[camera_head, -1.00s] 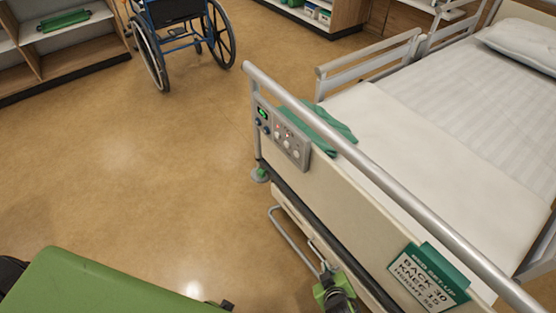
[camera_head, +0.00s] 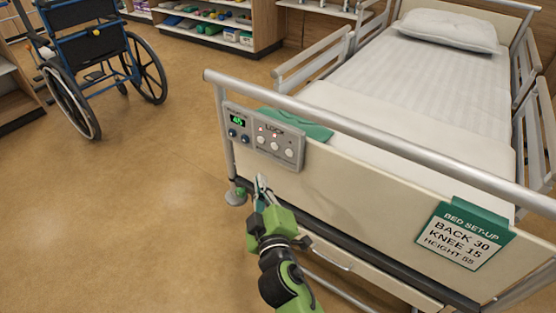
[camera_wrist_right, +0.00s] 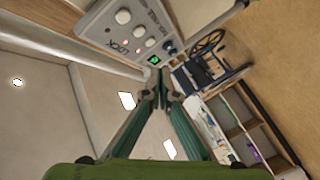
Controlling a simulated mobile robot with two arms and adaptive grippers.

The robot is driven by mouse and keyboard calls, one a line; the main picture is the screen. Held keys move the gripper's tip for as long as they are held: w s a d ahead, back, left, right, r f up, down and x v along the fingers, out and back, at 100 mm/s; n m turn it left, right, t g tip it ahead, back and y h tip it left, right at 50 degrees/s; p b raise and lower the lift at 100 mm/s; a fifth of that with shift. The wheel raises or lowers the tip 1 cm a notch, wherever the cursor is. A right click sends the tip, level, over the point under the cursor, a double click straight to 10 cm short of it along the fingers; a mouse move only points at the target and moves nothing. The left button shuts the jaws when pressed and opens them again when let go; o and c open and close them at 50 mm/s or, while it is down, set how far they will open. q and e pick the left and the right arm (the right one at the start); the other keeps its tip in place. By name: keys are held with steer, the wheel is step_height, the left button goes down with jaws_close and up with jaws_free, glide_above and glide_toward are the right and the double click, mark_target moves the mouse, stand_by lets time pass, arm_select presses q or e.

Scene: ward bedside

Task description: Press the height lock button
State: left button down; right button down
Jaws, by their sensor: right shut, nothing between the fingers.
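A grey control panel (camera_head: 256,121) hangs on the bed's footboard. It has a green display (camera_head: 237,121) reading 45, two dark blue knobs (camera_head: 239,136), and a row of three round white buttons (camera_head: 275,146) under the word LOCK, with small red lights. The labels that tell the buttons apart are too small to read. My right gripper (camera_head: 262,179) is shut and empty, just below the panel and apart from it. In the wrist view the fingertips (camera_wrist_right: 160,76) point towards the panel (camera_wrist_right: 100,18), below its display. My left gripper is out of view.
The bed's tubular rail (camera_head: 350,150) runs above the panel. A bed set-up card (camera_head: 462,238) reads BACK 30, KNEE 15 and a blurred height. A wheelchair (camera_head: 95,70) stands at the far left. The floor (camera_head: 130,210) left of the bed is clear.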

mark_target(289, 153)
steer(key=shift+d, duration=0.1)
